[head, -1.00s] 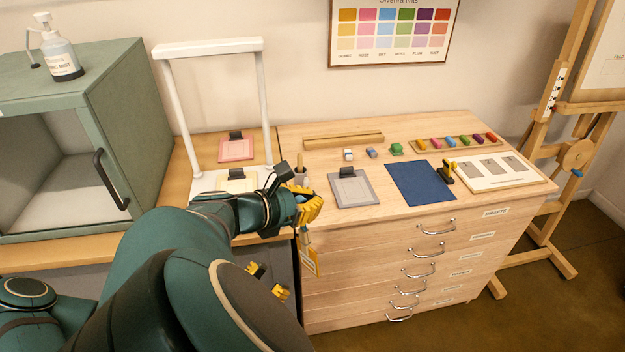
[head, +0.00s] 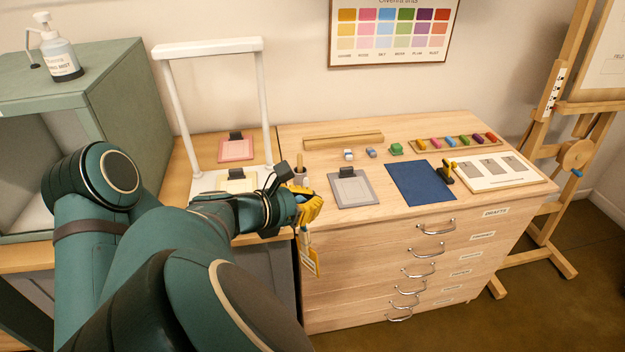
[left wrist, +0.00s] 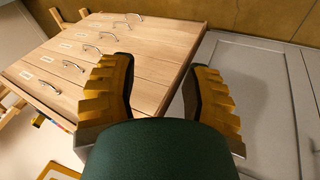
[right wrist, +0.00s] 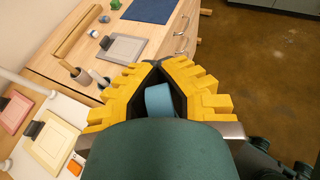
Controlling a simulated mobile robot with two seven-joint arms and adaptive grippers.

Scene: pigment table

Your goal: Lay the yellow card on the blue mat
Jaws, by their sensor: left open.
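The blue mat (head: 420,183) lies bare on the wooden drawer cabinet. My right gripper (head: 309,207) is in front of the cabinet's left edge, left of the mat. It is shut on a light blue strip (right wrist: 159,100) in the right wrist view. A pale yellow square with a dark clip (head: 237,183) lies on the white stand and shows in the right wrist view (right wrist: 52,150). My left gripper (left wrist: 160,85) is open and empty; my arms hide it in the head view.
A grey clipped board (head: 355,190) lies left of the mat. A black-and-yellow tool (head: 446,172) stands at its right edge, beside a white sample board (head: 500,172). Small blocks and a chalk tray (head: 456,145) lie behind. The white stand's frame (head: 210,48) rises at left.

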